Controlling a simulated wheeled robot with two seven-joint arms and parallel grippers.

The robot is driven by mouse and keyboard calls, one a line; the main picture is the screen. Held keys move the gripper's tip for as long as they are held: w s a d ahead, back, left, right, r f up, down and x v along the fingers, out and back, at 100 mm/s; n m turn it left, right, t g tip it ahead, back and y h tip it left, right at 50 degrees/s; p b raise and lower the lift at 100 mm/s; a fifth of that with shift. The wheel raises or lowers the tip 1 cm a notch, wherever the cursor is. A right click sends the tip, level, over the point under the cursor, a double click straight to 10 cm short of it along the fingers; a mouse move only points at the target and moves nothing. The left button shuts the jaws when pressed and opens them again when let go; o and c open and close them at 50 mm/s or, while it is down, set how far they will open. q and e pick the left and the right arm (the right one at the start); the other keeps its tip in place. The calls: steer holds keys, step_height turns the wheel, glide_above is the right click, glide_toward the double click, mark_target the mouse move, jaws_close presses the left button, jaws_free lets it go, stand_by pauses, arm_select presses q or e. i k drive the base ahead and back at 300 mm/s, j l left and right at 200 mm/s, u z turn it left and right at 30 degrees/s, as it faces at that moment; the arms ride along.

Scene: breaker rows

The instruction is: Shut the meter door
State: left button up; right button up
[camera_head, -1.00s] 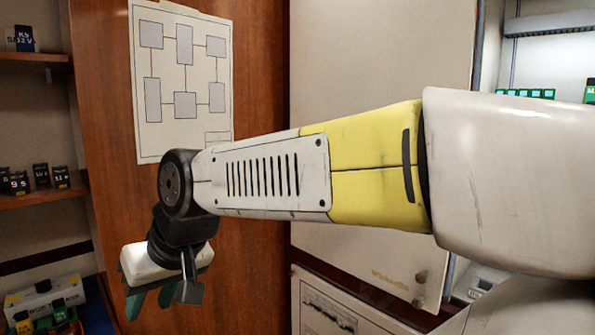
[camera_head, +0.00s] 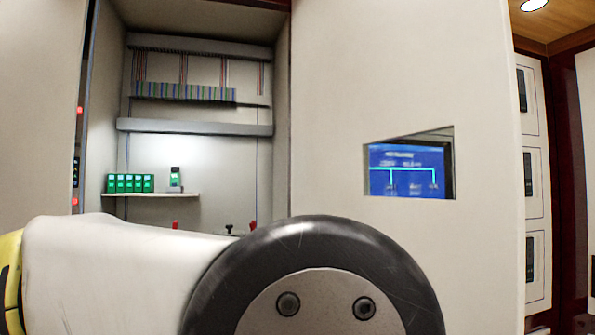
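A large white panel (camera_head: 405,75) fills the middle right of the view. It has a slanted rectangular window, and a blue lit screen (camera_head: 408,170) shows through it. This looks like the meter door, but I cannot tell whether it is fully closed. Its lower part is hidden behind my arm. A white link and a big dark round joint of my arm cross the bottom of the view. Neither gripper is in view.
Left of the panel is an open cabinet bay with a shelf (camera_head: 150,194) holding several green modules (camera_head: 130,183) and a terminal strip (camera_head: 185,91) above. Another white panel (camera_head: 40,110) stands at far left. Several white boxes (camera_head: 534,180) line the right side.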

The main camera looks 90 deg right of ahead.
mark_target(363, 73)
steer(key=k+l, duration=0.15)
steer(key=k, duration=0.45)
steer(key=k+l+u, duration=0.1)
steer(key=k+u, duration=0.2)
steer(key=k, duration=0.85)
steer(key=k+l, duration=0.1)
steer(key=k, duration=0.2)
steer(key=k+l, duration=0.1)
steer(key=k, duration=0.25)
steer(key=j+z, duration=0.15)
steer(key=z, duration=0.3)
steer(key=j+z, duration=0.2)
steer(key=z, duration=0.25)
steer(key=k+j+z, duration=0.1)
steer(key=z, duration=0.35)
steer(key=j+z, duration=0.2)
steer(key=z, duration=0.3)
steer(key=i+j+z, duration=0.1)
steer(key=z, duration=0.25)
steer(key=j+z, duration=0.15)
steer(key=z, duration=0.85)
